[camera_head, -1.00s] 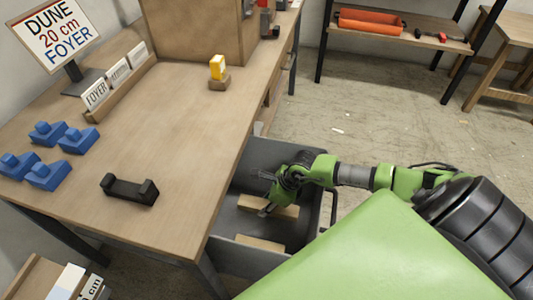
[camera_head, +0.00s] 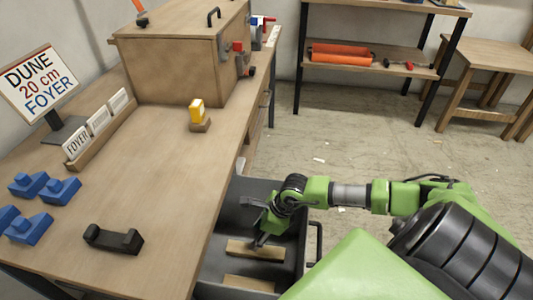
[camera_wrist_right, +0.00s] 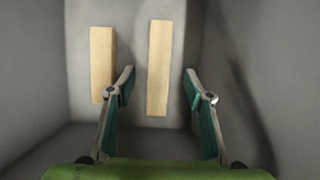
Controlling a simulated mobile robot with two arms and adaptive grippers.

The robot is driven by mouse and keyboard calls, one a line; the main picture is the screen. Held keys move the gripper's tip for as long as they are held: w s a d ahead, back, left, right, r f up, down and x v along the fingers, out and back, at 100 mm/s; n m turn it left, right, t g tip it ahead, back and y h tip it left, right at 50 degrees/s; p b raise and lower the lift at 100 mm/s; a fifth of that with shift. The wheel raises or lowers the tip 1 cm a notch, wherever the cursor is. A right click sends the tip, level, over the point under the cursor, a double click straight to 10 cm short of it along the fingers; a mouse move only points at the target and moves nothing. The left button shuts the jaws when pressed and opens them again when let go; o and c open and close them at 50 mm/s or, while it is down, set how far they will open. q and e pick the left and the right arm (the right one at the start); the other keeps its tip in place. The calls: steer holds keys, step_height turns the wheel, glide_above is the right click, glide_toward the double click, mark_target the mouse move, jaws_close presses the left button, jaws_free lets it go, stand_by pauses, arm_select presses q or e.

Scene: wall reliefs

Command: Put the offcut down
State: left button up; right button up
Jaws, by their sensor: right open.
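Two pale wooden offcuts lie flat on the floor of a dark grey bin (camera_head: 283,191) beside the bench. One offcut (camera_head: 255,251) is just below my right gripper (camera_head: 256,232); the other offcut (camera_head: 248,284) is nearer the front of the bin. In the right wrist view my right gripper (camera_wrist_right: 160,75) is open, with nothing held. The first offcut (camera_wrist_right: 158,70) shows between its fingers, and the second offcut (camera_wrist_right: 102,60) is to the left, partly behind the left finger. Whether a fingertip touches wood cannot be told. My left gripper is not in view.
The wooden bench (camera_head: 160,180) holds blue blocks (camera_head: 28,228), a black handle (camera_head: 113,239), a yellow-topped block (camera_head: 198,113), a card rack (camera_head: 98,130), a sign (camera_head: 40,82) and a wooden box (camera_head: 185,65).

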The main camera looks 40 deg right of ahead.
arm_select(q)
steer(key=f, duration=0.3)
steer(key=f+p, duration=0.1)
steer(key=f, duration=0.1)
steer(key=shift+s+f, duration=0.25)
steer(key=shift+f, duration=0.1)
arm_select(e)
steer(key=v, duration=0.7)
steer(key=shift+r, duration=0.2)
